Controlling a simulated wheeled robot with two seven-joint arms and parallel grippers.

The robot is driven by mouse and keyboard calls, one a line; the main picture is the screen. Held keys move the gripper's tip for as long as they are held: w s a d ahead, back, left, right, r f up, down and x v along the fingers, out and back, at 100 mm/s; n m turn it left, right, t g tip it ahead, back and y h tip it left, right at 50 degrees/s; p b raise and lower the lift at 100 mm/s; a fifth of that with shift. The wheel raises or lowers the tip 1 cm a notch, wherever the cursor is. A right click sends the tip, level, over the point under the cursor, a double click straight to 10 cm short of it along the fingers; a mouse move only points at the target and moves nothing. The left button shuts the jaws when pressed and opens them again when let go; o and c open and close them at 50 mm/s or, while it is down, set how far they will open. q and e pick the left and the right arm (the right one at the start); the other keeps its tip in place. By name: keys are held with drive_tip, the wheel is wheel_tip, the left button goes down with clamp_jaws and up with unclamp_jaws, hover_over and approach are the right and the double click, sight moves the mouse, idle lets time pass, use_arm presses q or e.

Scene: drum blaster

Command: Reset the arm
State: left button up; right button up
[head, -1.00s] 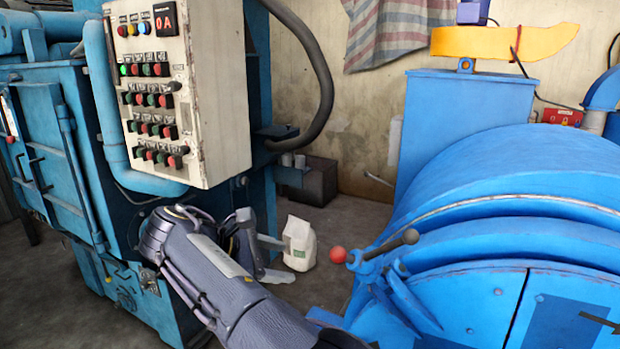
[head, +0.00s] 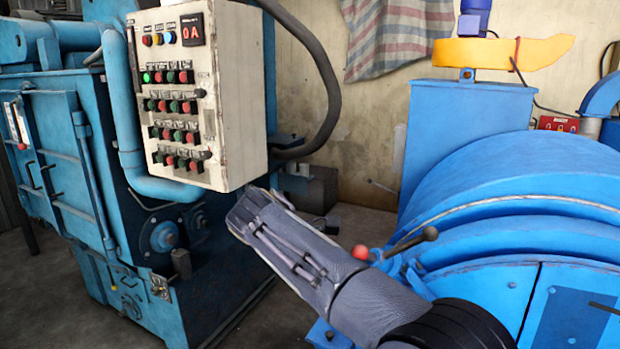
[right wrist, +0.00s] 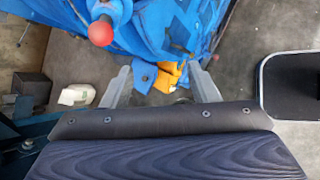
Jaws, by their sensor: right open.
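My right arm (head: 300,250) reaches in from the lower right of the head view and points up and left, below the control box. Its gripper is hidden there behind the forearm. In the right wrist view my right gripper (right wrist: 162,87) is open, its two grey fingers wide apart. A blue and yellow part (right wrist: 165,77) shows beyond and between them; I see nothing held. My left gripper is in neither view.
The cream control box (head: 222,100) is on the teal machine (head: 75,165) at left. The blue drum machine (head: 510,185) stands at right, its lever's red knob (head: 361,252) beside my forearm. A white bag (right wrist: 77,94) lies on the floor, left of my fingers.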

drive_tip(key=s+d+f+m+g+y+b, duration=0.1)
drive_tip(key=s+d+f+m+y, duration=0.25)
drive_tip(key=s+d, duration=0.45)
drive_tip(key=s+d+f+m+g+y+b, duration=0.1)
drive_tip(key=s+d+f+m+y, duration=0.3)
drive_tip(key=d, duration=0.7)
drive_tip(key=s+f+m+t+y, duration=0.1)
drive_tip(key=s+f+m, duration=0.2)
drive_tip(key=s, duration=0.3)
drive_tip(key=s+a+f+m+t+y+b, duration=0.1)
drive_tip(key=s+f+m, duration=0.1)
drive_tip(key=s+m, duration=0.2)
drive_tip(key=s+f+m+t+y, duration=0.1)
drive_tip(key=s+f+m, duration=0.2)
drive_tip(key=s, duration=0.5)
drive_tip(key=shift+a+f+m, duration=0.25)
drive_tip(key=shift+f+m, duration=0.05)
drive_tip(key=shift+m, duration=0.45)
drive_tip(key=shift+y, duration=0.25)
